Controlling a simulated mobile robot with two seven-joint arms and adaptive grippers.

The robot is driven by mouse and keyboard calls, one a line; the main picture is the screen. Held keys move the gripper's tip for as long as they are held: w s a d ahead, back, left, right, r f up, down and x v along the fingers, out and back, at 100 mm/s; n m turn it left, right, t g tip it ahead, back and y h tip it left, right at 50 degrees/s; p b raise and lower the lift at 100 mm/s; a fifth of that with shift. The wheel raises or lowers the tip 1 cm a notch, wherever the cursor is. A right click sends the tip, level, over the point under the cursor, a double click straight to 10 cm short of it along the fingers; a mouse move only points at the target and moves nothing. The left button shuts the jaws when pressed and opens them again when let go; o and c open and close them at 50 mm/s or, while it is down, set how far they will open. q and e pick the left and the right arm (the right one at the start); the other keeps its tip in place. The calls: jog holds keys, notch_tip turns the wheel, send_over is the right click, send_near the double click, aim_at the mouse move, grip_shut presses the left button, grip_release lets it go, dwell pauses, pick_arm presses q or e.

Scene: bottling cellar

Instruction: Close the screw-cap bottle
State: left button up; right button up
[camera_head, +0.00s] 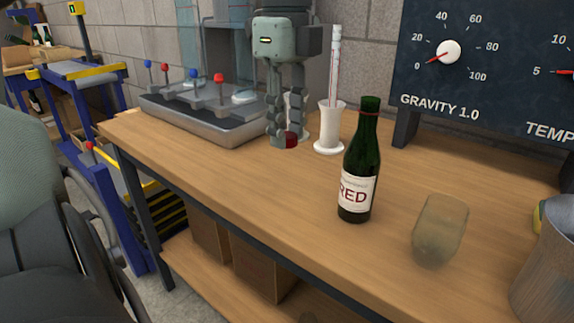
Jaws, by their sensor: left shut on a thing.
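A dark green glass bottle (362,165) with a white label reading RED stands upright on the wooden workbench (240,185). Its neck top is bare green glass, with a thin reddish ring just below the mouth. My left gripper (287,133) points down behind and left of the bottle, clear of it. Its fingers are shut on a small dark red cap (291,141), low at the bench top; I cannot tell whether the cap touches the wood. The fingers hide part of the cap. My right gripper is not in view.
A white cylinder with a thermometer-like tube (330,130) stands close right of the gripper. A tumbler (439,232) and a metal bucket (548,265) are to the right of the bottle. A metal tray with coloured-knob levers (205,115) is at back left. A gauge panel (485,60) stands behind.

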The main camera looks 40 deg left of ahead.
pick_arm(q)
notch_tip(320, 180, up, 17)
jog(key=p, duration=0.1)
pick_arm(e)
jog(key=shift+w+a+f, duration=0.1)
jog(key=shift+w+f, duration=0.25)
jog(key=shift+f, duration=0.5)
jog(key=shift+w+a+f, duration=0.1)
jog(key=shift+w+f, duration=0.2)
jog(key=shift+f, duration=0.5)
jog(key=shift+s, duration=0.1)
